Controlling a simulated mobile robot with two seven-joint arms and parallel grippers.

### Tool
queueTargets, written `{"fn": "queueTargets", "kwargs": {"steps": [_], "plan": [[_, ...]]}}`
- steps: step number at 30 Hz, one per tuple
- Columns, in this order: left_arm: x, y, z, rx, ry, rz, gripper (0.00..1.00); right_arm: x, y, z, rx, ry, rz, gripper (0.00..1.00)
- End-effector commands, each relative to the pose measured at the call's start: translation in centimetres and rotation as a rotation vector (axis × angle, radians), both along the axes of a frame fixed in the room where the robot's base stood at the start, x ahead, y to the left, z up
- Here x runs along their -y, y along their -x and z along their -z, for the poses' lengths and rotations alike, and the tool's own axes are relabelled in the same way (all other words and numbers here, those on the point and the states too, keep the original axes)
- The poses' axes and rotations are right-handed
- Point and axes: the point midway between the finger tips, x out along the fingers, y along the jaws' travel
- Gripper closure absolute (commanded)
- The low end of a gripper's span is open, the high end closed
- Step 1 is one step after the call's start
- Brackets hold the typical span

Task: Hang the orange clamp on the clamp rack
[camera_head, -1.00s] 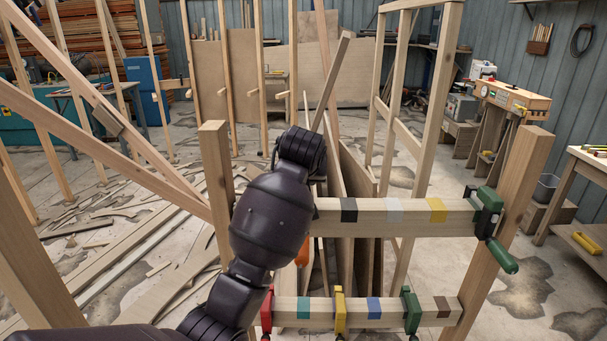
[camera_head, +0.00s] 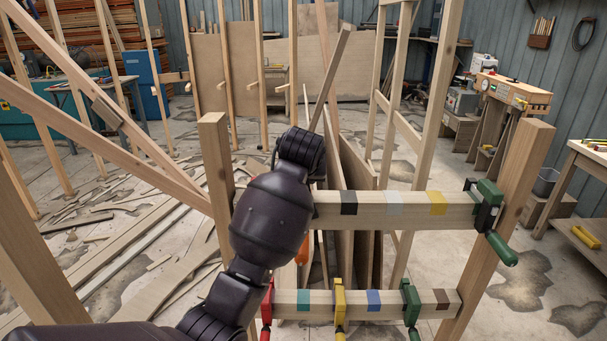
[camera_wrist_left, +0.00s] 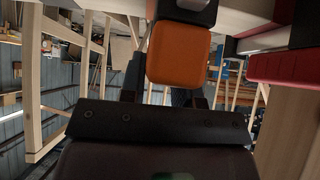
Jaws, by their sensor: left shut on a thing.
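The clamp rack is two wooden rails between posts: an upper rail (camera_head: 385,211) with black, pale and yellow tape marks, and a lower rail (camera_head: 322,303). My left arm covers the upper rail's left part and hides the gripper in the head view. The orange clamp shows there only as an orange bit (camera_head: 302,249) beside the arm. In the left wrist view the orange clamp (camera_wrist_left: 178,53) is large, in front of my left gripper (camera_wrist_left: 165,96), which is shut on it. A dark clamp part is at the pale rail; whether they touch is unclear. My right gripper is out of view.
A green clamp (camera_head: 487,208) hangs at the upper rail's right end. The lower rail carries red (camera_head: 266,304), yellow (camera_head: 340,312) and green (camera_head: 411,305) clamps. A red clamp (camera_wrist_left: 285,67) is close at right in the wrist view. Slanted beams (camera_head: 120,130) stand left.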

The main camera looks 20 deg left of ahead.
Motion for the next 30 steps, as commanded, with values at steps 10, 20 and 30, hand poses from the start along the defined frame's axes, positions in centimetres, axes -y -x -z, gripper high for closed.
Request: {"fn": "queueTargets", "kwargs": {"steps": [10, 20, 30], "plan": [[0.0, 0.0, 0.72, 0.002, 0.0, 0.001, 1.0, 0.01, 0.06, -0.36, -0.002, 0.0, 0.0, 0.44], [0.0, 0.0, 0.75, 0.002, -0.001, 0.0, 0.52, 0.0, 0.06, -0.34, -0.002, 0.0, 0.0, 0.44], [-0.03, 0.03, 0.97, -0.003, 0.0, -0.001, 0.41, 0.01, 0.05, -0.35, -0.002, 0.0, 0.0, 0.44]]}}
